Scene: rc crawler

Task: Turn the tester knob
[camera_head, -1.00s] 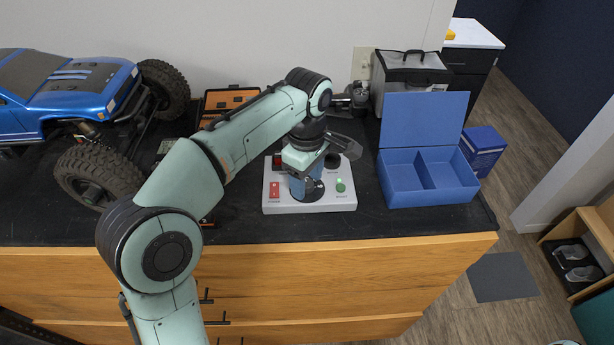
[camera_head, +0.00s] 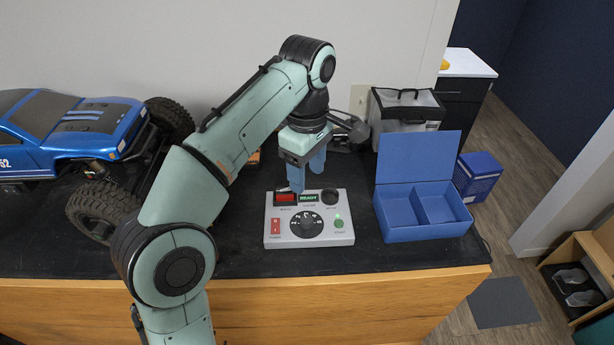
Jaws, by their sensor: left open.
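The tester (camera_head: 266,238) is a light grey box on the black bench top. Its round black knob (camera_head: 306,224) with a pale pointer sits at the middle of the panel and is fully visible. A green READY display (camera_head: 309,197) is lit above it, beside a red display (camera_head: 285,197). A red switch (camera_head: 275,227) is at the left and a green button (camera_head: 339,223) at the right. My left gripper (camera_head: 307,176) is open, its blue fingers pointing down above and behind the knob, apart from it. My right gripper is not in view.
A blue open case (camera_head: 424,233) with two compartments stands right of the tester. A blue RC truck (camera_head: 70,125) is at the left, partly behind my arm. A grey-black bag (camera_head: 405,108) stands at the back. The bench's front edge (camera_head: 400,271) is close below the tester.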

